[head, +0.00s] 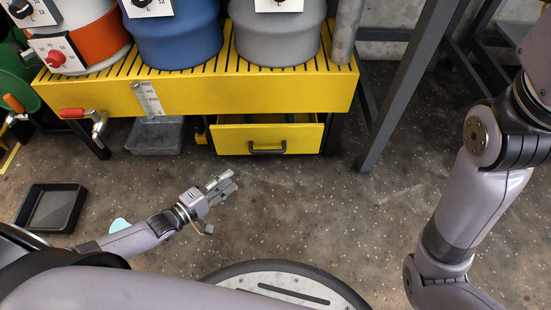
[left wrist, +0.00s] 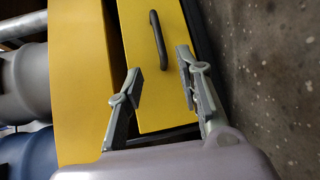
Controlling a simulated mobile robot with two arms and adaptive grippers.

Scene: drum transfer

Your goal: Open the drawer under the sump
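The drawer (head: 235,141) has a yellow front and a dark bar handle (head: 267,149). It sits under the right part of the yellow slatted sump (head: 200,92). A narrow strip of its inside shows behind the front's top edge, so it looks slightly pulled out. My left gripper (head: 231,181) is open and empty, in front of and left of the drawer, apart from the handle. In the left wrist view the drawer front (left wrist: 150,100) and handle (left wrist: 158,40) show beyond the open fingers (left wrist: 160,66). My right arm shows at the right; its gripper is out of view.
Blue (head: 180,35) and grey (head: 278,38) drums stand on the sump. A grey tray (head: 156,137) lies left of the drawer, and a black tray (head: 75,215) is on the floor at left. A dark table leg (head: 400,95) stands right. Floor before the drawer is clear.

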